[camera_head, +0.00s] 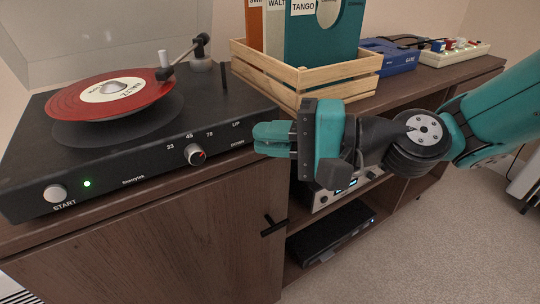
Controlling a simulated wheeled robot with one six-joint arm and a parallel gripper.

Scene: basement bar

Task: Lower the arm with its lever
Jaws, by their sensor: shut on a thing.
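The turntable (140,164) is black, with a green light lit by its START button. A red record (75,104) with a pale label appears to sit above the dark platter (115,133). I cannot tell whether the needle touches. My gripper (268,139) is at the deck's front right corner, beside the UP and DOWN markings. Its teal fingers are shut on what appears to be the lever, which they hide. A thin black post (223,76) stands upright behind.
A speed knob (195,154) is just left of my gripper. A wooden crate (330,92) of record sleeves stands close behind it. A blue box (390,56) and a pale switch box (453,53) are farther right. The cabinet door (170,245) has a black handle (273,226).

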